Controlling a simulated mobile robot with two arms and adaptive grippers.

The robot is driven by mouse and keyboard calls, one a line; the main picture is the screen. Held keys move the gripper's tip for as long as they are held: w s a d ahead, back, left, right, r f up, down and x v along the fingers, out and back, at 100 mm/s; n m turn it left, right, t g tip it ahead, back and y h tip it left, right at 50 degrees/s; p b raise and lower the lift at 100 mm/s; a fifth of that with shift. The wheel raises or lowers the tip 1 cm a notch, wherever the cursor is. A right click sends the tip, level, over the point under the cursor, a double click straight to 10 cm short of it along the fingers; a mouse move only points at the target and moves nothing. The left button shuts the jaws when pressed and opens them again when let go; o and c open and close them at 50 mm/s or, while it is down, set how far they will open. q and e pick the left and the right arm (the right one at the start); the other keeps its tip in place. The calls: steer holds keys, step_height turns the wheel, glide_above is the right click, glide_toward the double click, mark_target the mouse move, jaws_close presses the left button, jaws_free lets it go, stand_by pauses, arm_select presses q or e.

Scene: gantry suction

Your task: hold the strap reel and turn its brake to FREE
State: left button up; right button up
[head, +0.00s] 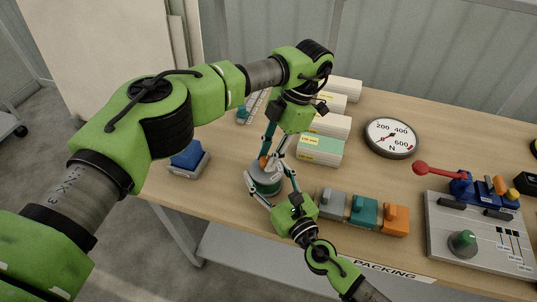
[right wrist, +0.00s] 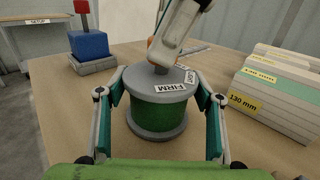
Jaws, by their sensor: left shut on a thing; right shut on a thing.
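The strap reel (head: 268,186) stands upright on the table near its front edge. In the right wrist view the reel (right wrist: 157,122) has grey flanges and a green strap winding. My right gripper (right wrist: 158,98) is shut around the reel, one finger on each side. My left gripper (head: 271,150) comes down from above, shut on the orange brake (right wrist: 151,43) on top of the reel. Its finger covers most of the brake. A FIRM label (right wrist: 170,88) faces the right wrist camera. Another label beside it is partly hidden, and I cannot read a FREE mark.
Labelled white boxes (head: 331,124) stand just right and behind. Grey, teal and orange blocks (head: 363,211) line the front edge to the right. A blue block on a grey base (head: 188,158) is at the left. A gauge (head: 391,138) and control panel (head: 480,238) lie further right.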

arm_select(q)
steer(key=o, duration=1.1)
steer(key=shift+o, duration=0.2)
steer(key=v, duration=0.7)
steer(key=shift+r, duration=0.2)
steer(key=shift+d, duration=0.1)
arm_select(e)
steer(key=o, duration=1.9)
